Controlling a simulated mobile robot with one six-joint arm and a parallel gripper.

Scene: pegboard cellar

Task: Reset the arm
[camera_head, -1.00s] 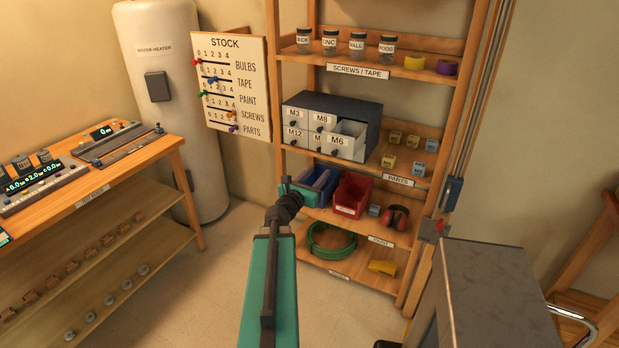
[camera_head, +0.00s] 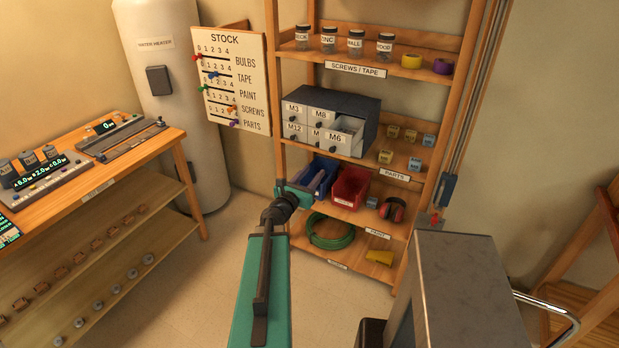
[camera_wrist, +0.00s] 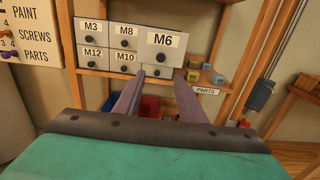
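My gripper (camera_head: 316,184) is out in front of the shelf unit, at the end of my teal arm. In the wrist view its two grey fingers (camera_wrist: 158,80) stand apart with nothing between them. They point toward the drawer cabinet (camera_head: 352,105), below the M6 drawer front (camera_wrist: 163,50). The M6 drawer is pulled out in the head view, and its inside partly shows. The other labelled drawers look shut. A blue bin (camera_head: 327,171) is partly hidden behind the gripper. A red bin (camera_head: 350,187) stands to its right.
The wooden shelf also holds jars (camera_head: 356,43), tape rolls, small blocks, red earmuffs (camera_head: 393,208) and a green hose coil (camera_head: 331,231). A stock board (camera_head: 236,80) hangs at left. A workbench (camera_head: 97,190) stands left, a grey metal cabinet (camera_head: 470,290) at right front.

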